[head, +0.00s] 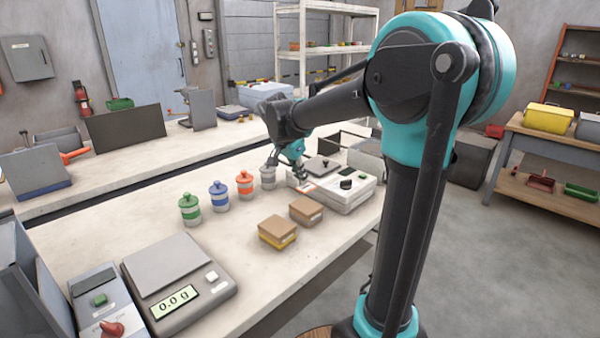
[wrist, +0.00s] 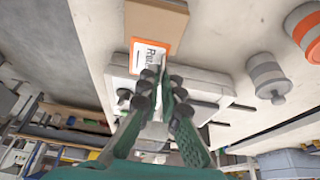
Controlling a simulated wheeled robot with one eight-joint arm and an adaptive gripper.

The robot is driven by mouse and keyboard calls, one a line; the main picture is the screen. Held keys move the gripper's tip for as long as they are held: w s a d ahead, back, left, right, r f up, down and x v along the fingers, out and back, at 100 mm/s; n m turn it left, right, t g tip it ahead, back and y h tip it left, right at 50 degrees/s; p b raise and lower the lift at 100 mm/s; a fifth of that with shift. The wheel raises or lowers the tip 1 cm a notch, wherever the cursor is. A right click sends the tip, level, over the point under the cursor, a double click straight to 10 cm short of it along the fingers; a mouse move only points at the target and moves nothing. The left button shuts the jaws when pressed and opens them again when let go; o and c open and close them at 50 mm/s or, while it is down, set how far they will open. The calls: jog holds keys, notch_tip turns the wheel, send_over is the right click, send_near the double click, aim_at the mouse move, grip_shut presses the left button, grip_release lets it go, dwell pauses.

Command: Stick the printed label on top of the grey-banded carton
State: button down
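The printed label (wrist: 148,56) is white with an orange border and dark print. In the wrist view its near end lies at the fingertips of my gripper (wrist: 160,78), which look closed on it. The label overlaps the near edge of a brown carton top (wrist: 160,18) in that view. In the head view my gripper (head: 303,182) is low over the front left of the white machine (head: 347,195), with a small orange edge at its tips. The carton with the greyish lower part (head: 306,210) stands just in front of it; the yellow-banded carton (head: 277,232) stands beside it, nearer the camera.
Several lidded jars, green (head: 190,210), blue (head: 219,197), orange (head: 245,185) and grey (head: 268,177), stand in a row left of the cartons. A scale (head: 178,282) reading 0.0 g is at the front left. Bare table (head: 240,265) lies between scale and cartons.

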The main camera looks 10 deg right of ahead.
aim_at(298, 187)
jog(key=shift+f, duration=3)
jog(key=shift+f, duration=0.25)
jog(key=c, duration=1.6)
grip_release()
jog(key=shift+c, duration=0.2)
jog(key=v, duration=1.2)
